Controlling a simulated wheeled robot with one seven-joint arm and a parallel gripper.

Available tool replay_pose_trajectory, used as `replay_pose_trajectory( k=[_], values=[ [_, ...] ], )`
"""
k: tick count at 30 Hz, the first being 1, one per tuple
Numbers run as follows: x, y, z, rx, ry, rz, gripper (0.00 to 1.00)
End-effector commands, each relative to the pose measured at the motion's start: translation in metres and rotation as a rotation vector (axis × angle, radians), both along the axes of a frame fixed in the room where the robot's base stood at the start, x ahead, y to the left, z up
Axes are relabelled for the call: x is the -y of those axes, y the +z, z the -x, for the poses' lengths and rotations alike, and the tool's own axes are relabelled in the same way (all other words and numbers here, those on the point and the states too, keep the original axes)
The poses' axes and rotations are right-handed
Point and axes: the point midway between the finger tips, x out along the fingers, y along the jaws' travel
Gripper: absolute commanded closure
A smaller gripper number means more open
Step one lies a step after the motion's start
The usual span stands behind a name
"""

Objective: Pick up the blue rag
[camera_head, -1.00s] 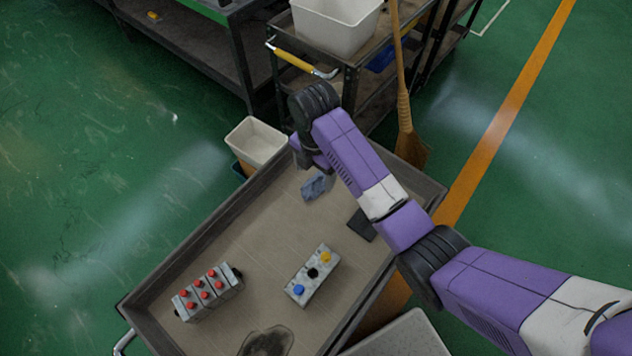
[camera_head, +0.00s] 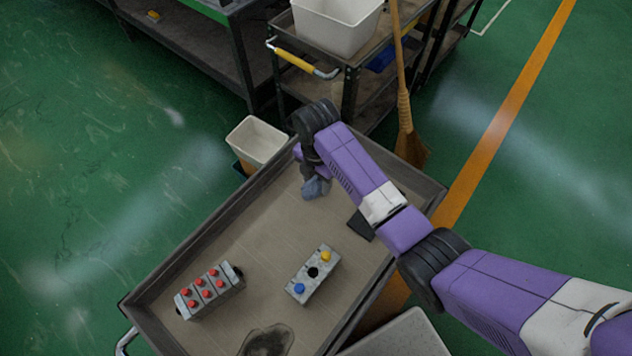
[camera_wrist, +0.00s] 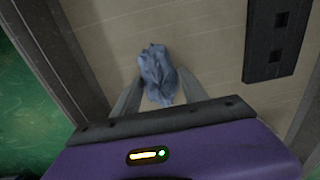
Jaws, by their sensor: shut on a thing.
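The blue rag (camera_head: 316,187) is a crumpled grey-blue cloth at the far end of the cart tray (camera_head: 235,235). In the wrist view the rag (camera_wrist: 158,76) is bunched between the two fingers of my gripper (camera_wrist: 157,88). My gripper is shut on it, low over the tray. I cannot tell whether the rag is clear of the tray surface. In the head view my arm's end hides the fingers.
A grey block with red buttons (camera_head: 209,290) and a block with blue, black and yellow knobs (camera_head: 313,274) stand on the tray. A dark flat piece (camera_head: 361,225) lies near my arm. A white bin (camera_head: 256,141) and a broom (camera_head: 408,130) stand beyond the tray.

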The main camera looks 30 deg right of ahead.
Motion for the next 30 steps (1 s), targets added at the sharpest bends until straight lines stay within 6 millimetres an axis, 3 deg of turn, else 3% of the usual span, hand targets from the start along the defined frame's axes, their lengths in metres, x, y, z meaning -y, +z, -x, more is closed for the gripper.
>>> replay_pose_trajectory(
  k=[8, 14, 27, 30],
  values=[
    [0.0, 0.004, -0.001, 0.002, 0.0, 0.0, 0.95],
    [0.0, 0.024, -0.001, 0.004, 0.0, -0.001, 0.95],
    [0.001, 0.133, 0.0, 0.0, 0.0, 0.0, 0.95],
    [0.0, 0.148, 0.0, 0.0, 0.0, 0.0, 0.95]
  ],
)
